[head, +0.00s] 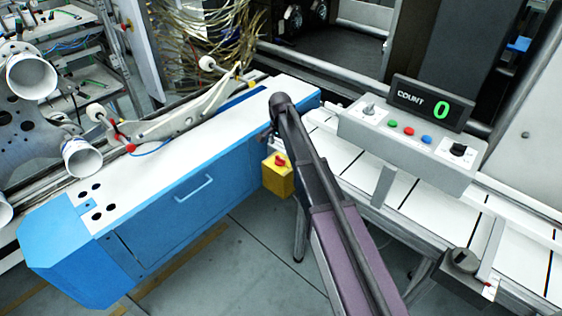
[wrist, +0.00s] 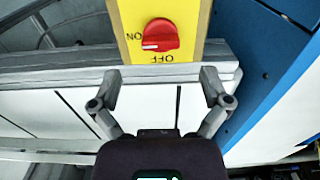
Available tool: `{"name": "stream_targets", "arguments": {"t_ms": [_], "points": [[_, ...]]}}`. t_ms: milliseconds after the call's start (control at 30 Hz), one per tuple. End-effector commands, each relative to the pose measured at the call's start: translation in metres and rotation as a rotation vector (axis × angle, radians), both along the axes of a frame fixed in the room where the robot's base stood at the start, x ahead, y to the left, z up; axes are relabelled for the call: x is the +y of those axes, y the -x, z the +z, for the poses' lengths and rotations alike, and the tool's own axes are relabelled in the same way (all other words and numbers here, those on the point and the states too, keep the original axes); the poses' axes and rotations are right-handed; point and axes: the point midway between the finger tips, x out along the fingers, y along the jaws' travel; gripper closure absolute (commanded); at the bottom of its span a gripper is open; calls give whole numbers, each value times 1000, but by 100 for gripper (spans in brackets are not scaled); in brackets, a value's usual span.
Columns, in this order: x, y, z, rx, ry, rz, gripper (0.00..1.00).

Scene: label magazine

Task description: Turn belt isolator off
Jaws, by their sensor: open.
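The belt isolator is a yellow box (head: 277,182) with a red rotary knob (head: 280,160), below the joint of the blue cabinet and the conveyor. In the wrist view its red knob (wrist: 161,36) is at top centre, with the lettering upside down. The knob's white mark points left, at the ON label (wrist: 134,37); the OFF label (wrist: 162,59) is just below the knob. My gripper (wrist: 160,78) is open and empty, its fingers spread to either side below the knob in the picture, not touching it. In the head view my arm hides the gripper.
A grey console (head: 408,140) with coloured buttons, a black knob and a COUNT display (head: 430,103) reading 0 stands over the white conveyor (head: 420,200). The blue cabinet (head: 190,210) is left of the isolator. The floor (head: 245,255) between them is clear.

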Motion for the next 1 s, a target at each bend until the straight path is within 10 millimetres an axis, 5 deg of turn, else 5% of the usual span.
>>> {"name": "stream_targets", "arguments": {"t_ms": [500, 1000], "points": [[1, 0, -42, 0, 0, 0, 3], [1, 0, -50, 0, 0, 1, 3]]}}
